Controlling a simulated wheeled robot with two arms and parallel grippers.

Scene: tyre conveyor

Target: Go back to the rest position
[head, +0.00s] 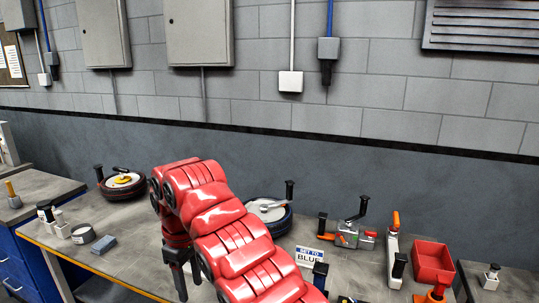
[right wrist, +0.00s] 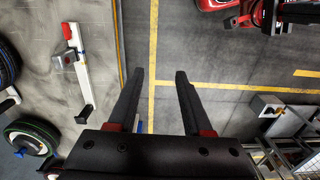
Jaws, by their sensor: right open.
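My red right arm reaches up from the bottom in the head view. Its dark right gripper (head: 181,281) hangs downward at the bench's front. In the right wrist view the two fingers of this gripper (right wrist: 158,75) are spread apart with nothing between them. The bench top lies to the left of the fingers there, and the floor lies beyond them. My left gripper does not show in the head view. A red and black part of my body shows at the top right of the right wrist view; I cannot tell whether it includes the left gripper's jaws.
The bench (head: 140,248) holds a tyre with a yellow centre (head: 123,183), a blue-rimmed wheel (head: 269,212), a red bin (head: 432,262), a blue block (head: 104,244) and a "BLUE" sign (head: 309,256). Tools stand at the right. In the right wrist view, open floor with yellow lines (right wrist: 153,60) lies past the bench edge.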

